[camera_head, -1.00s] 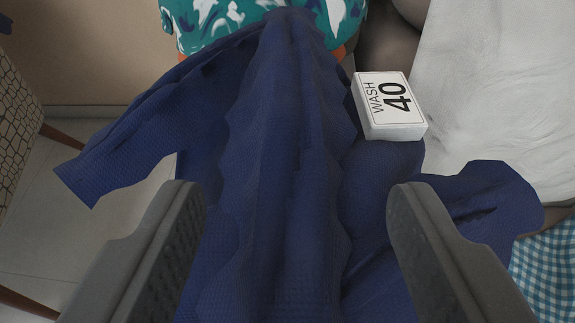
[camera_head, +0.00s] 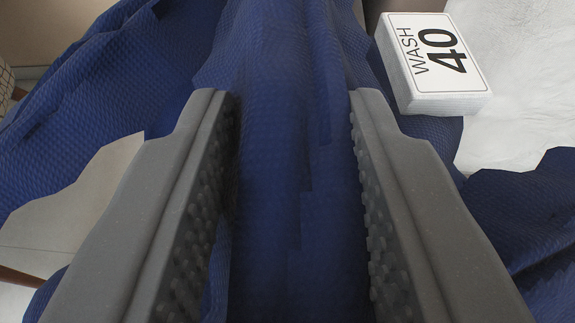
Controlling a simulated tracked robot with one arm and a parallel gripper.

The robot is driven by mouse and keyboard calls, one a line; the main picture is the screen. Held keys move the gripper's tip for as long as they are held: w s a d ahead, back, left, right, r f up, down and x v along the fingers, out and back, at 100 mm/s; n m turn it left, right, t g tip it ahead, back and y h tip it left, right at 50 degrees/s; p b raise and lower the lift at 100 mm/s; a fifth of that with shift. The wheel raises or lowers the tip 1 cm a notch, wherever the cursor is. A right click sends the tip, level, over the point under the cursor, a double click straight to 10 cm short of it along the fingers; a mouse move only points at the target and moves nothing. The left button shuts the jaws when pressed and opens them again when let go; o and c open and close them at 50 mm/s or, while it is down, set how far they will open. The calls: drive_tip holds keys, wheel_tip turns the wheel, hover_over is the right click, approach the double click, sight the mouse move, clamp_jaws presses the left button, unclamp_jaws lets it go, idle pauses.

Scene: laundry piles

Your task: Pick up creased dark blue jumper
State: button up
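The creased dark blue jumper (camera_head: 285,130) fills the middle of the view, with a tall soft fold running away from me. Part of it spreads to the left (camera_head: 150,75), and another part lies at the lower right. My gripper (camera_head: 292,100) straddles the fold, one finger on each side. The fingers are still well apart, and their studded inner pads show close beside the cloth. I cannot tell whether either pad touches it. The lower ends of the fold are cut off by the frame.
A white block marked "WASH 40" (camera_head: 450,104) rests on the cloth just right of the right fingertip. White fabric (camera_head: 525,85) lies beyond it at the right. Pale floor (camera_head: 75,215) shows at the left, with a bit of brown furniture leg.

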clamp_jaws()
drive_tip(key=shift+r+p, duration=1.3)
drive_tip(key=shift+r, duration=0.5)
drive_tip(key=s+a+b, duration=0.1)
drive_tip(key=s+a, duration=0.1)
drive_tip(key=s, duration=0.1)
drive_tip(key=s+a+b, duration=0.1)
drive_tip(key=s, duration=0.3)
drive_tip(key=s+a+r+b, duration=0.1)
drive_tip(key=s+a, duration=0.1)
drive_tip(key=s, duration=0.1)
drive_tip(key=shift+s+a, duration=0.35)
drive_tip(key=shift+s+a+r, duration=0.15)
drive_tip(key=shift+s+a, duration=0.15)
drive_tip(key=shift+s, duration=0.25)
drive_tip(key=shift+b, duration=1.35)
